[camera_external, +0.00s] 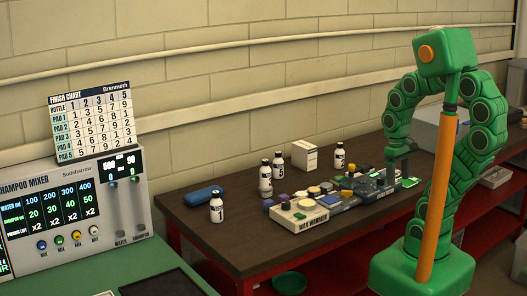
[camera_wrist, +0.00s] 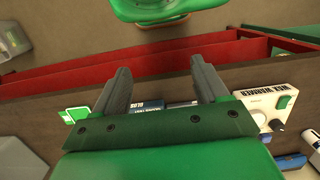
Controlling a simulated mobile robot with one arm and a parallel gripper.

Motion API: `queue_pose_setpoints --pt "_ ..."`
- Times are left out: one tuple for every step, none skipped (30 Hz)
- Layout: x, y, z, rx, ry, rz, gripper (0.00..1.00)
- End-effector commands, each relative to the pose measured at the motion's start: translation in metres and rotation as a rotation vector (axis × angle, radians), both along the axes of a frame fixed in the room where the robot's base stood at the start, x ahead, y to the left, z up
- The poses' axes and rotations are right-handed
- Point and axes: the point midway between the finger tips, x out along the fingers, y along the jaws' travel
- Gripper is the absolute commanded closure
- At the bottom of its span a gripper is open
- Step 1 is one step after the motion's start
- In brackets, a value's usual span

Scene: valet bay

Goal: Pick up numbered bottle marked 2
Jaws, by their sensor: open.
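Several white numbered bottles with black caps stand upright on the dark bench. The bottle whose small label looks like a 2 (camera_external: 339,158) stands at the back, right of the white box. Bottle 1 (camera_external: 217,209) is at the front left; bottle 5 (camera_external: 278,167) and another bottle (camera_external: 265,180) stand behind it. My gripper (camera_external: 403,170) is over the bench's right part, to the right of the 2 bottle and apart from it. In the wrist view my gripper (camera_wrist: 163,82) is open with nothing held. I cannot identify the 2 bottle in that view.
The wax warmer (camera_external: 305,215) and several small tubs fill the bench's middle. A white box (camera_external: 305,156) stands behind them and a blue case (camera_external: 204,195) lies at the left. A green card (camera_wrist: 75,114) lies near my gripper. The red shelf frame (camera_wrist: 130,68) runs below the bench edge.

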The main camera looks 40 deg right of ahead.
Motion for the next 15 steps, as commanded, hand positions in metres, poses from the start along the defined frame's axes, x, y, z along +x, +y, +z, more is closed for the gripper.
queue_pose_setpoints --pt "0.0000 0.0000 0.0000 0.000 0.000 0.000 0.33" --pt "0.0001 0.0000 0.0000 0.000 0.000 -0.001 0.38" --pt "0.0001 0.0000 0.0000 0.000 0.000 -0.001 0.40" --pt "0.0001 0.0000 0.0000 0.000 0.000 -0.001 0.40" --pt "0.0001 0.0000 0.0001 0.000 0.000 -0.001 0.40" --pt "0.0001 0.0000 0.0000 0.000 0.000 -0.001 0.40" --pt "0.0001 0.0000 0.0000 0.000 0.000 -0.001 0.40" --pt "0.0001 0.0000 0.0000 0.000 0.000 -0.001 0.40" --pt "0.0001 0.0000 0.0001 0.000 0.000 -0.001 0.40" --pt "0.0001 0.0000 0.0002 0.000 0.000 -0.001 0.40" --pt "0.0002 0.0000 0.0007 0.000 0.000 -0.001 0.40" --pt "0.0003 0.0000 0.0019 0.000 0.000 -0.001 0.40" --pt "0.0003 0.0000 0.0034 0.000 0.000 -0.001 0.40" --pt "0.0005 0.0000 0.0056 0.000 0.000 -0.001 0.40" --pt "0.0004 0.0000 0.0096 0.000 0.000 -0.001 0.40"
